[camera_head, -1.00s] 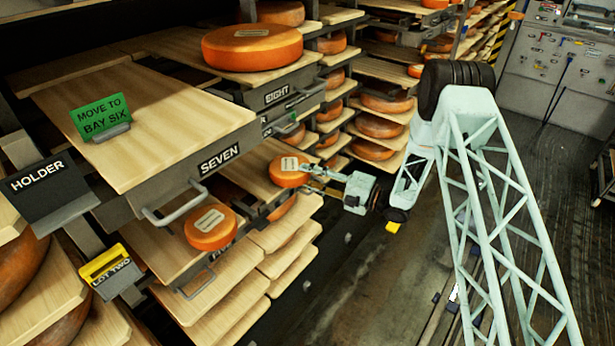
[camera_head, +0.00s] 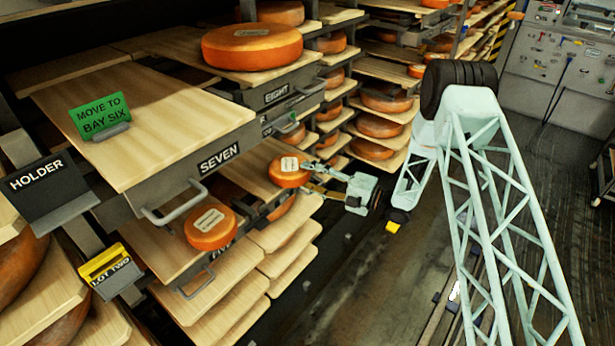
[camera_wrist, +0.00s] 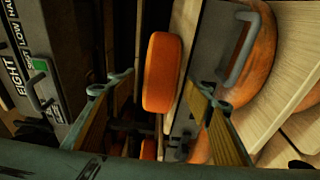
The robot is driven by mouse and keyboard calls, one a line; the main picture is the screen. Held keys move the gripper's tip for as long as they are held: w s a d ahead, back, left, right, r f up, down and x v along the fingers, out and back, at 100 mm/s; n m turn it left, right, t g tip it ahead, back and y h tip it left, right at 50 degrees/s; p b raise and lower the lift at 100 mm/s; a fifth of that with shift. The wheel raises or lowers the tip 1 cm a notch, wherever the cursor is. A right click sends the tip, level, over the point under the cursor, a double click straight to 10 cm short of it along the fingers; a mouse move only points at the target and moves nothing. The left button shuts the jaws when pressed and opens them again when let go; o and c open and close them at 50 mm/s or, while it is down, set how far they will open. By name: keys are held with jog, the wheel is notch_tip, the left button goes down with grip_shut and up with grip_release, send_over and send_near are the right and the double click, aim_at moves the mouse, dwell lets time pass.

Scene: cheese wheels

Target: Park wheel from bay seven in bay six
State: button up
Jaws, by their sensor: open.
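The bay seven board (camera_head: 150,110) is pulled out and bears no wheel, only a green "MOVE TO BAY SIX" sign (camera_head: 100,117). An orange wheel with a pale label (camera_head: 289,172) lies on a board at the right, lower than bay seven; I cannot read that board's bay name. My gripper (camera_head: 312,188) is at the right edge of this wheel. In the wrist view an orange wheel (camera_wrist: 162,72) shows edge-on between my gripper's spread fingers (camera_wrist: 158,95), with gaps on both sides. No bay six plate can be read.
Another labelled wheel (camera_head: 211,228) lies on a board under bay seven, its plate partly hidden. A large wheel (camera_head: 252,46) sits on bay eight. Bay seven's handle (camera_head: 175,205) juts into the aisle.

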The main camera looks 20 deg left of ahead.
jog(key=s+d, duration=0.1)
jog(key=d, duration=1)
jog(key=shift+s+d, duration=0.15)
jog(key=shift+s, duration=0.2)
jog(key=shift+r, duration=0.1)
